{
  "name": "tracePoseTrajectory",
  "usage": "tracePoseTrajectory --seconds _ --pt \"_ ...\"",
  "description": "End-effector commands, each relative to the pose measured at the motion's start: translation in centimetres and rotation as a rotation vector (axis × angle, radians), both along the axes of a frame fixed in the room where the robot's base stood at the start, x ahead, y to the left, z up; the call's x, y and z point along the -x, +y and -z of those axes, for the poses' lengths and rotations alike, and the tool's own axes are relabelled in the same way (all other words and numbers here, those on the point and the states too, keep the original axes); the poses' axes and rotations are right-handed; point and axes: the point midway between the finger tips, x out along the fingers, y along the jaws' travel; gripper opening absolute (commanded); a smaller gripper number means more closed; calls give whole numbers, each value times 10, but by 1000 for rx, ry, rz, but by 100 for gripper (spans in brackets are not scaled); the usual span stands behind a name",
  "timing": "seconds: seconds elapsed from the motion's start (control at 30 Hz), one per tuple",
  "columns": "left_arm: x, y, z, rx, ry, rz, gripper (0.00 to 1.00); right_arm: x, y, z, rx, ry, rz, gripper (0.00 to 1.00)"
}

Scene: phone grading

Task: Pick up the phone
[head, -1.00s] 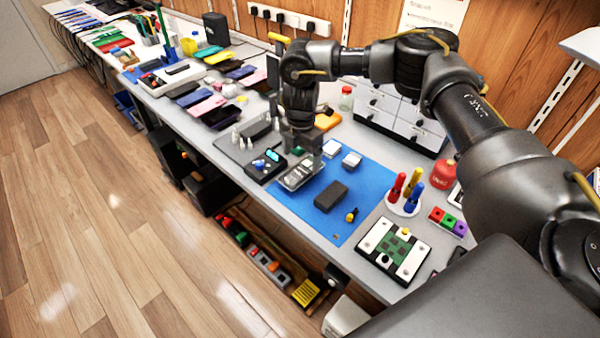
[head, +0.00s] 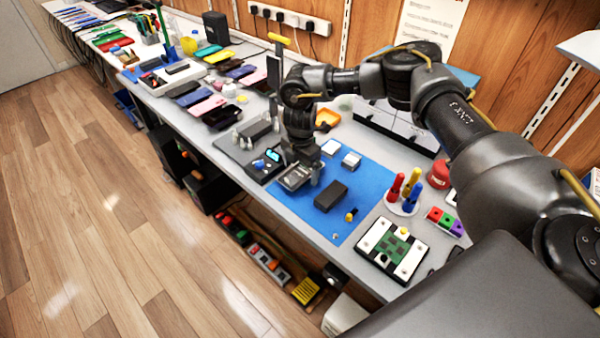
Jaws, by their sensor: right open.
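My right gripper (head: 302,170) points down over the left end of the blue mat (head: 362,186), close above a small grey tray-like item (head: 294,179). Its fingers are open, and the gripper hides part of that item. I cannot tell whether the fingers touch it, or whether a phone lies in it. A dark rectangular block (head: 330,195) lies on the mat just right of the gripper, apart from it. Several phone-like slabs, one of them pink (head: 208,106), lie in a row further left on the bench. My left gripper is not in view.
A black device with a lit display (head: 269,161) stands left of the gripper. Two small white boxes (head: 350,160) sit behind it. Coloured screwdrivers in a round holder (head: 404,207) and a black-and-white fixture (head: 394,248) stand to the right. The mat's front right is mostly clear.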

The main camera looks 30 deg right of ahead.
Motion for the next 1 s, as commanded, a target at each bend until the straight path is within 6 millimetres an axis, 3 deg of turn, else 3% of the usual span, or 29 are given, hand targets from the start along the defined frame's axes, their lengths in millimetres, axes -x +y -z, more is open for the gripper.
tracePoseTrajectory --seconds 0.47,0.83,1.0 --pt "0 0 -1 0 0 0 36 0 0 3 0 0 1 88" --pt "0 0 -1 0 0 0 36 0 0 3 0 0 0 39" --pt "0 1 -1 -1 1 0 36 0 0 2 0 0 0 39"
